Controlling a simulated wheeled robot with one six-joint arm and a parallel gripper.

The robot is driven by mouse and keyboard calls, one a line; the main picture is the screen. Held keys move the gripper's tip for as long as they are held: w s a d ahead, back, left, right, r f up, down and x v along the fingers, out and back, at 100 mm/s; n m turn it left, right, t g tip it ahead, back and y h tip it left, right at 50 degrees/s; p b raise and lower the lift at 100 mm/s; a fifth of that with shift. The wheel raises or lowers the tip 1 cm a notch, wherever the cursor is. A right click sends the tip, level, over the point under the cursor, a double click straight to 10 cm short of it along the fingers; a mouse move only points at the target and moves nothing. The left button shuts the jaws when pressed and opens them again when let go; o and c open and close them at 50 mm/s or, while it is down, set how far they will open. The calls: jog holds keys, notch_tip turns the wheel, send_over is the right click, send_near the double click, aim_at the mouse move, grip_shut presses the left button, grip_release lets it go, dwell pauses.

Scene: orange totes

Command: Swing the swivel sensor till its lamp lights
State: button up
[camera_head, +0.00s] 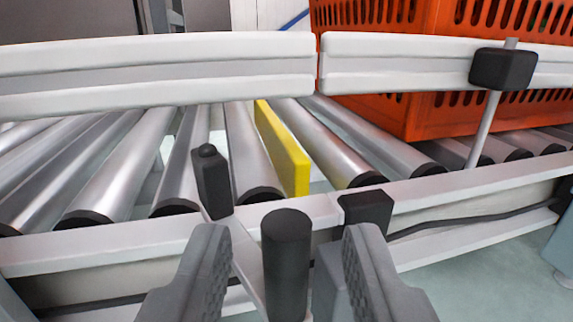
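A small upright black box (212,183) with a dark round dome on top stands at the near conveyor rail, left of centre. It looks like the sensor head, and its dome shows no light. A black upright cylinder (287,262) stands in front of the rail by a pale bracket, likely the sensor's handle. My gripper (287,250) is open, with one grey finger on each side of the cylinder. Gaps show between the fingers and the cylinder.
A yellow plate (282,150) stands upright between the rollers. An orange tote (430,100) is on the conveyor at right, behind a pale guide rail (160,70). A black clamp block (503,68) sits on a post. Another black block (367,208) is on the near rail (460,192).

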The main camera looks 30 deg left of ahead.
jog(key=shift+x, duration=1.4)
jog(key=shift+a, duration=0.1)
grip_shut()
